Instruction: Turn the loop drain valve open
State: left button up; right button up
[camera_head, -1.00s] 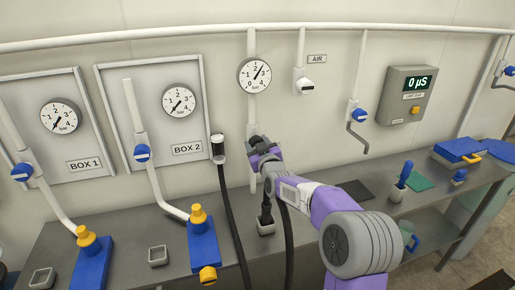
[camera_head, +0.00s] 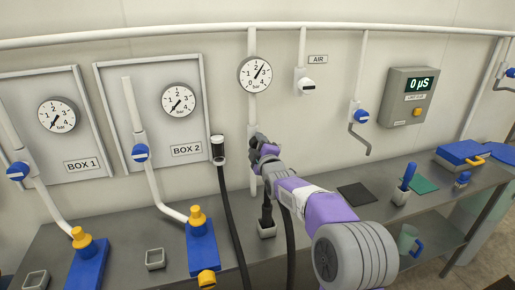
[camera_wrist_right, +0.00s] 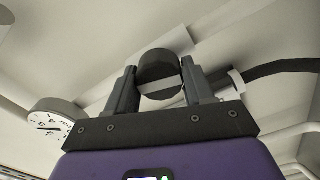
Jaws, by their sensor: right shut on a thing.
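My right gripper (camera_head: 258,147) is at the white vertical pipe below the middle gauge (camera_head: 255,74). In the right wrist view the fingers (camera_wrist_right: 158,88) are on either side of a dark round knob (camera_wrist_right: 158,68) and shut on it. It appears to be the loop drain valve's handle, but no label shows. In the head view the gripper hides the valve, so its turn angle cannot be told. A white collar (camera_wrist_right: 236,82) with a dark hose (camera_wrist_right: 285,68) is right of the fingers in the wrist view. My left gripper is not in view.
A black hose (camera_head: 228,205) hangs left of my arm from a wall connector (camera_head: 218,150). A black item (camera_head: 267,212) stands in a small grey holder on the bench below. Blue valves show at BOX 1 (camera_head: 18,171) and BOX 2 (camera_head: 140,152).

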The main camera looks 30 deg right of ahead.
jog(key=shift+n+b, duration=0.3)
jog(key=shift+n, duration=1)
jog(key=o, duration=1)
jog(key=shift+s, duration=0.1)
jog(key=p+v, duration=0.1)
jog(key=v, duration=0.6)
jog(key=shift+s, duration=0.2)
